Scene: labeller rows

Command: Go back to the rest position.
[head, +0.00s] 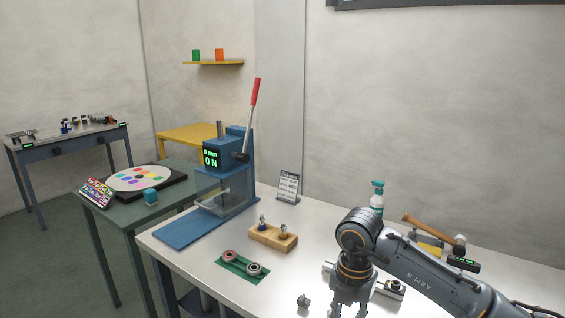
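My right arm (430,276) comes in from the right over the white table. Its gripper (350,306) points down at the bottom edge of the picture. The fingertips run out of the frame, so I cannot tell whether it is open, shut or holding something. My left gripper is not in view.
On the white table (200,262) stand a blue lever press (232,165), a wooden block (273,237), a green plate with two rings (243,267), a small grey part (304,300), a bottle (377,198) and a hammer (430,227). A green side table (125,215) adjoins it at left.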

